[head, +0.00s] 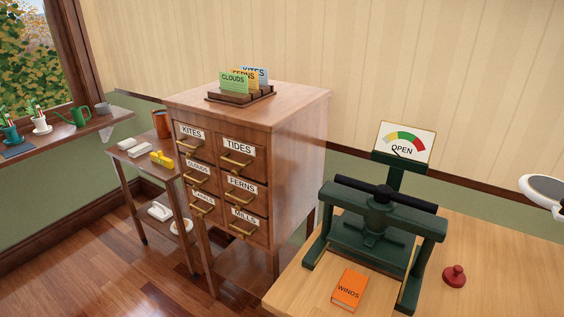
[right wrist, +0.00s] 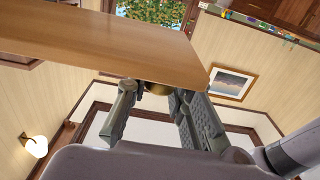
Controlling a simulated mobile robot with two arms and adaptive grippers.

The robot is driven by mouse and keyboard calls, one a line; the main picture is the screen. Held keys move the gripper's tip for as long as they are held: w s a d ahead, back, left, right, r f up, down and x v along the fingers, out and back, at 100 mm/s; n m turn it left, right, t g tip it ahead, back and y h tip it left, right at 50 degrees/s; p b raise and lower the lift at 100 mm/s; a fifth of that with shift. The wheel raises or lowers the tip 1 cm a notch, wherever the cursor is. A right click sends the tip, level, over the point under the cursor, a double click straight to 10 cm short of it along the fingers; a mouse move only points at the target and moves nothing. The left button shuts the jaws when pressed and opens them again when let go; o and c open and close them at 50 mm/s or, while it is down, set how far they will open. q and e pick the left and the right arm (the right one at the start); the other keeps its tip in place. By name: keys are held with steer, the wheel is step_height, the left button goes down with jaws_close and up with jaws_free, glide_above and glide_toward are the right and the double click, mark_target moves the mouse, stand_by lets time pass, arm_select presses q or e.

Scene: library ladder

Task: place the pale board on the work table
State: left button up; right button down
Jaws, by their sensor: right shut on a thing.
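The work table (head: 495,262) is the light wooden table at the lower right of the head view. In the right wrist view a broad flat wooden board (right wrist: 110,45) fills the upper left, its edge at my fingertips. I take it for the pale board, though it looks light brown here. My right gripper (right wrist: 155,95) is shut at that edge, with a brass-coloured piece between its fingers. The exact contact is partly hidden. Neither gripper shows in the head view.
A green press (head: 385,235) stands on the table under an OPEN dial (head: 404,144). An orange WINDS book (head: 349,290) lies before it, a red knobbed piece (head: 454,276) to its right. A drawer cabinet (head: 290,160) stands to the left. The table's right front is clear.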

steer(key=w+r+m+t+h, duration=0.1)
steer(key=r, duration=0.1)
steer(key=w+r+m+t+h, duration=0.1)
steer(key=w+r, duration=0.1)
steer(key=shift+t, duration=0.3)
steer(key=w+d+r+m+t+h, duration=0.2)
steer(key=w+h, duration=0.1)
steer(key=shift+d+r+m, duration=0.25)
steer(key=shift+m, duration=0.05)
steer(key=w+d+f+m+t+h, duration=0.1)
steer(key=d+m+t+h, duration=0.2)
steer(key=d+m+h, duration=0.3)
steer(key=d+h, duration=0.4)
steer(key=d, duration=0.4)
steer(key=shift+w+d+f+m, duration=0.2)
steer(key=shift+w+m, duration=0.1)
steer(key=shift+w, duration=0.05)
